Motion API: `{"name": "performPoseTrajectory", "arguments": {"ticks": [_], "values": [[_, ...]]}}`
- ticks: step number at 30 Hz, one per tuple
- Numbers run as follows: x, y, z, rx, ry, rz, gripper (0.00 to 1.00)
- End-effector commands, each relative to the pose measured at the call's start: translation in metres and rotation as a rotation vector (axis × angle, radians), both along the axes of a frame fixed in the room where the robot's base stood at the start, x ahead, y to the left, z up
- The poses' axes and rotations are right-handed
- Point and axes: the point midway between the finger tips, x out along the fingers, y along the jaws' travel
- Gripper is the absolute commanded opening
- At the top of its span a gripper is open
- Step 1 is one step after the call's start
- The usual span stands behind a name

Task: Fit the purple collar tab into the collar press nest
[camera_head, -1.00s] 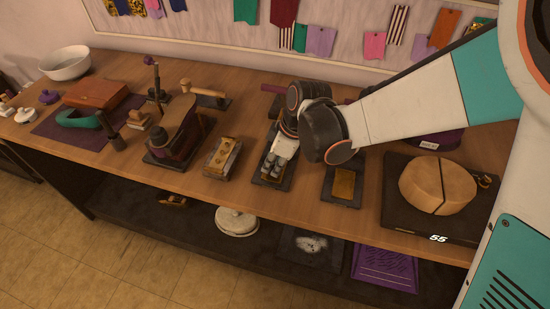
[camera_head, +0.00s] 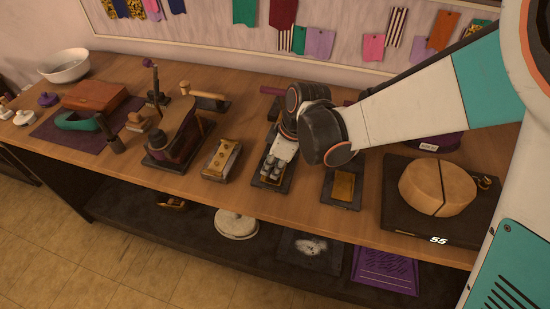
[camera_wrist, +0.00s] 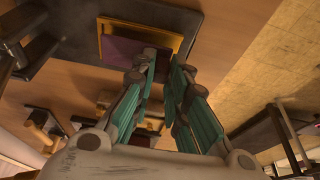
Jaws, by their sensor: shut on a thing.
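My gripper (camera_head: 273,168) is above a dark plate in the middle of the workbench, reaching in from the right. In the wrist view its teal fingers (camera_wrist: 161,60) are close together with a narrow gap. The purple collar tab (camera_wrist: 121,52) lies flat beside the left fingertip and overlaps a gold frame (camera_wrist: 125,25) on a dark plate. The tab's gripped edge is hidden by the finger, and I cannot tell whether it touches the frame. In the head view a gold nest (camera_head: 343,185) on a dark plate stands just right of my gripper. The tab does not show there.
A brass block (camera_head: 222,158) and a dark press (camera_head: 178,130) stand left of my gripper. A round wooden block (camera_head: 437,187) on a black scale is to the right. The bench's front edge (camera_head: 300,215) is close, with a shelf below.

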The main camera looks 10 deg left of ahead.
Motion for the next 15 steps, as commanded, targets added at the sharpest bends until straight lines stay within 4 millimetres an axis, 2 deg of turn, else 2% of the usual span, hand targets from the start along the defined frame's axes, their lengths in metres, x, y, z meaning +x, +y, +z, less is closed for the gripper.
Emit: {"name": "performPoseTrajectory", "arguments": {"ticks": [15], "values": [[0.0,0.0,-0.012,0.0,0.0,0.0,0.0]]}}
